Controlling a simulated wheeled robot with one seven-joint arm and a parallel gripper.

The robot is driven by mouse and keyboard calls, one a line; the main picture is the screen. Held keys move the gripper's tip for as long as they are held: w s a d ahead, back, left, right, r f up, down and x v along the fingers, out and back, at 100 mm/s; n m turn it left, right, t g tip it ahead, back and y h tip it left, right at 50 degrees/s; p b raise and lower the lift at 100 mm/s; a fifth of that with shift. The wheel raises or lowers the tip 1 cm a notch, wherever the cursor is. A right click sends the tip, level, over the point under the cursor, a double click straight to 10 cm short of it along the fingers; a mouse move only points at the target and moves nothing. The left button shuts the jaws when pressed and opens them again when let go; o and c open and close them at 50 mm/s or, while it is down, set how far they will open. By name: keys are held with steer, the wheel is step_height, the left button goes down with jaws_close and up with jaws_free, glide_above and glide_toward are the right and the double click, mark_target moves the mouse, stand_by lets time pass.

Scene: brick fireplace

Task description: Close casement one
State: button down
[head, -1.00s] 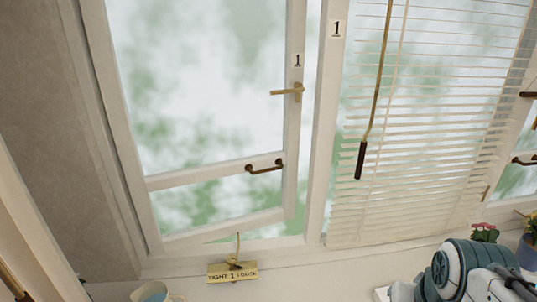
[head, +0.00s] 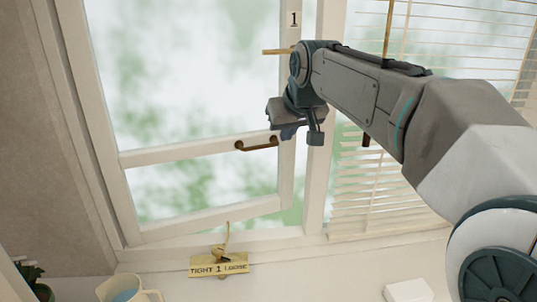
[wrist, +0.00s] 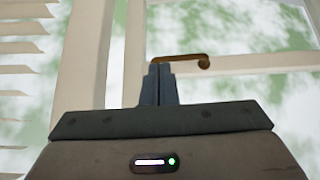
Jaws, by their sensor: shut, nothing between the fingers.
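Casement one (head: 205,149) is the white-framed sash at the left, marked 1. It stands ajar, with a wedge-shaped gap along its bottom edge. A dark bronze pull handle (head: 257,145) sits on its crossbar and also shows in the wrist view (wrist: 185,58). A brass lever (head: 275,51) on its right stile is partly hidden by my arm. My gripper (head: 289,137) is shut and empty, just right of the pull handle, in front of the right stile. In the wrist view my fingertips (wrist: 160,68) overlap the pull's left end; contact cannot be told.
A brass stay with a plate reading TIGHT 1 LOOSE (head: 218,265) is at the sill below the casement. A slatted blind (head: 375,195) with a hanging wand covers the window at right. A cream mug (head: 128,290), a plant (head: 33,283) and a white box (head: 408,290) stand below.

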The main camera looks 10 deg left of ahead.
mark_target(261, 139)
steer(key=shift+n+y, duration=0.4)
steer(key=shift+y, duration=0.2)
steer(key=w+a+f, duration=0.2)
steer(key=w, duration=0.1)
steer(key=w+a+f, duration=0.2)
steer(key=w+a, duration=0.1)
steer(key=w+a+f+b, duration=0.1)
steer(key=w+a+f, duration=0.1)
steer(key=w, duration=0.1)
steer(key=shift+a+f, duration=0.1)
steer(key=shift+a, duration=0.2)
